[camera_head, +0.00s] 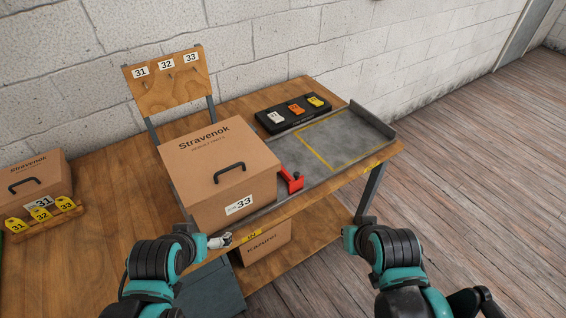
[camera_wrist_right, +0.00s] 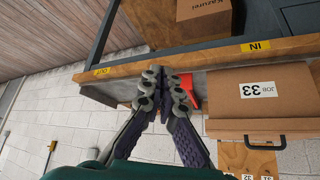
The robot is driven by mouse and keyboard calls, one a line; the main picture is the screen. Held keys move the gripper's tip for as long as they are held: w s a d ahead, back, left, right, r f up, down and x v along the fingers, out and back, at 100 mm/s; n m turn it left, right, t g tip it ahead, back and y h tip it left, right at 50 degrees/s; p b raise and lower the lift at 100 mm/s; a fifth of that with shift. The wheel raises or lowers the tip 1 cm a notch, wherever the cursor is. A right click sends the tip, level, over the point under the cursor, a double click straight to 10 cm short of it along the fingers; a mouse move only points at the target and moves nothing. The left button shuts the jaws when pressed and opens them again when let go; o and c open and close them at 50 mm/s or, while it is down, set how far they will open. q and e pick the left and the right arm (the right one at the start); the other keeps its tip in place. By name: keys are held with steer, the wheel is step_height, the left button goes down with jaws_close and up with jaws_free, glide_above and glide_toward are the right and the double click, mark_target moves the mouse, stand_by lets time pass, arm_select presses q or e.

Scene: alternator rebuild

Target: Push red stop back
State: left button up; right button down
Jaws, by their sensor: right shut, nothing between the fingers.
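The red stop (camera_head: 291,179) sits at the front edge of the grey metal bed (camera_head: 345,133), just right of the JOB 33 carton (camera_head: 222,170). In the right wrist view, the red stop (camera_wrist_right: 190,90) shows partly behind my right gripper (camera_wrist_right: 166,76), which is shut and empty. In the head view no gripper is at the stop, and my right gripper's fingers are not clearly visible there. My left gripper (camera_head: 222,241) is low in front of the carton, near the table's front edge; its finger opening is too small to judge.
A black holder (camera_head: 293,124) with several coloured tags stands behind the bed. A second carton (camera_head: 265,244) is on the lower shelf. Another carton (camera_head: 38,180) and a tag rack (camera_head: 40,216) are at left. The bed right of the stop, with its yellow line, is clear.

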steer(key=w+m+y, duration=0.3)
steer(key=w+m, duration=0.4)
steer(key=m, duration=0.6)
steer(key=w+m+y+p, duration=0.1)
steer(key=w+m, duration=0.6)
steer(key=m, duration=0.7)
steer(key=shift+w+a+r+m+y, duration=0.3)
steer(key=shift+a+r+y, duration=0.1)
steer(key=shift+y, duration=0.5)
steer(key=b, duration=0.4)
glide_toward(299, 177)
step_height(299, 177, down, 4)
steer(key=w+a, duration=0.2)
steer(key=w, duration=0.1)
steer(key=shift+w+a+f, duration=0.1)
steer(key=shift+a+f, duration=0.2)
steer(key=shift+a, duration=0.1)
steer(key=shift+w+a, duration=0.1)
steer(key=shift+w, duration=0.1)
